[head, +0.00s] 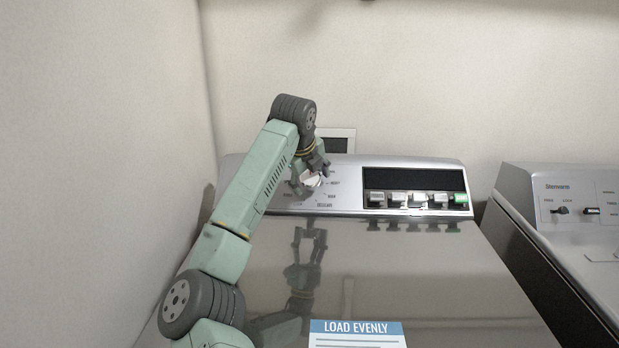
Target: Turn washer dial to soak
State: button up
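The washer (400,275) stands in front of me with its top closed and a raised control panel (345,203) along its back. The round dial (312,180) is on the left part of this panel, with small printed labels around it. My gripper (309,187) is at the dial, its fingers to either side of it. My fingers and wrist hide part of the dial and some labels. I cannot tell whether the fingers touch the dial, which label it points at, or where the soak label is.
Several push buttons (397,198), one of them green (460,199), sit right of the dial under a dark display (415,179). A second machine (565,235) stands at the right. A wall (105,150) is close on the left. A "LOAD EVENLY" label (356,328) lies on the top.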

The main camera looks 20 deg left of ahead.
jog(key=c, duration=1)
jog(key=shift+o, duration=0.2)
jog(key=m, duration=0.4)
jog(key=shift+r+m+g+b, duration=0.1)
jog(key=shift+m+g+b, duration=0.2)
jog(key=shift+b, duration=0.05)
jog(key=m+y, duration=0.1)
jog(key=m, duration=0.7)
jog(key=shift+d+m+y+b, duration=0.1)
jog(key=shift+m+y+b, duration=0.2)
jog(key=shift+b, duration=0.1)
jog(key=m, duration=0.3)
jog(key=shift+m, duration=0.3)
jog(key=m+y+b, duration=0.1)
jog(key=m, duration=0.5)
jog(key=shift+d, duration=0.1)
